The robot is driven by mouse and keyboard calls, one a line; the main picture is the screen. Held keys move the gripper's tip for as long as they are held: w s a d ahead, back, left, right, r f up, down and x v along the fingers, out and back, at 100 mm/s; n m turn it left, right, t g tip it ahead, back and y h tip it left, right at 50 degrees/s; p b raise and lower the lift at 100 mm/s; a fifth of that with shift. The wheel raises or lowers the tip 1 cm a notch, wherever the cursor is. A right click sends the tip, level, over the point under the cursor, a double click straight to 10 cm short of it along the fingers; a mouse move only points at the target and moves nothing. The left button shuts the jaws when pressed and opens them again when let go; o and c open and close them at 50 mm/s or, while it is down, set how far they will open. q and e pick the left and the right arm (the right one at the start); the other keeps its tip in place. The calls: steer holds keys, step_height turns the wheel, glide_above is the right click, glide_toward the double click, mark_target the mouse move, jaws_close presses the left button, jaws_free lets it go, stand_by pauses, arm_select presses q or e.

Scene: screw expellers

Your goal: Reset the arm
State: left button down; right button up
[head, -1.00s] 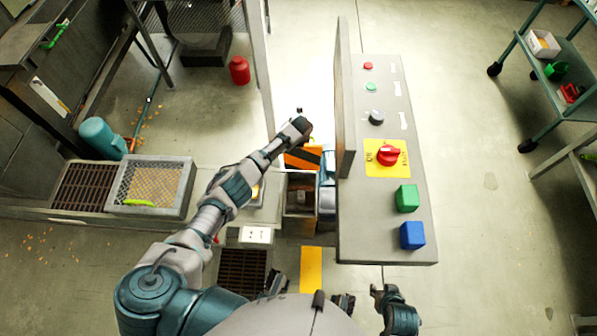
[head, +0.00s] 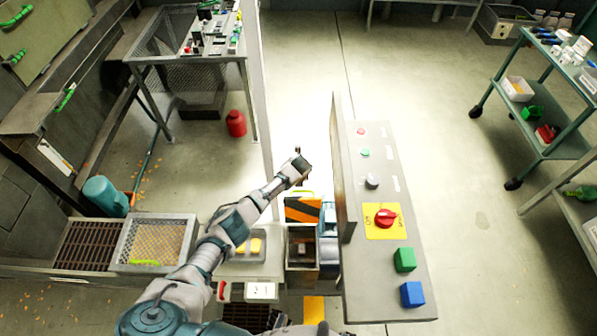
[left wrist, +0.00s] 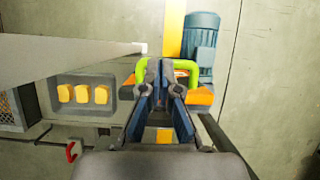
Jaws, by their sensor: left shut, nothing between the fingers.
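My left arm (head: 240,222) reaches from the bottom left of the head view up toward the middle. Its gripper (head: 302,163) appears beyond the orange and black striped part (head: 302,208), left of the upright panel edge. In the left wrist view the gripper (left wrist: 162,66) is shut with nothing between its fingers. Behind the fingers are a green handle (left wrist: 185,66) and a blue-grey motor (left wrist: 200,50). My right arm and gripper are not in view.
A control panel (head: 375,275) with a red switch (head: 386,217) and green and blue blocks stands right of the arm. A tray with yellow pieces (head: 250,246) lies beside the forearm. A mesh-covered box (head: 155,240) is at left. A trolley (head: 560,80) stands far right.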

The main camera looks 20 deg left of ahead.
arm_select(q)
steer(key=s+d+f+n+g+h, duration=0.1)
steer(key=s+d+f+n+h, duration=0.15)
steer(key=s+d+n, duration=0.5)
steer(key=s+d+f+n+g+h, duration=0.15)
steer(key=s+d+f, duration=0.25)
steer(key=s, duration=0.7)
steer(key=s+a+r+n+y, duration=0.1)
steer(key=s+a+r+n, duration=0.25)
steer(key=s+n, duration=0.45)
steer(key=s+a+r+n, duration=0.3)
steer(key=s+a+n, duration=0.25)
steer(key=s, duration=0.35)
steer(key=s+a+r+n+y, duration=0.1)
steer(key=s+a+r+n, duration=0.3)
steer(key=s+n, duration=0.45)
step_height(320, 180, down, 18)
steer(key=m, duration=0.1)
steer(key=s+f, duration=0.4)
steer(key=f, duration=0.4)
steer(key=s+f, duration=0.4)
steer(key=f, duration=0.4)
steer(key=shift+s+a+g+p, duration=0.25)
steer(key=shift+a+g+p, duration=0.1)
steer(key=shift+p, duration=0.1)
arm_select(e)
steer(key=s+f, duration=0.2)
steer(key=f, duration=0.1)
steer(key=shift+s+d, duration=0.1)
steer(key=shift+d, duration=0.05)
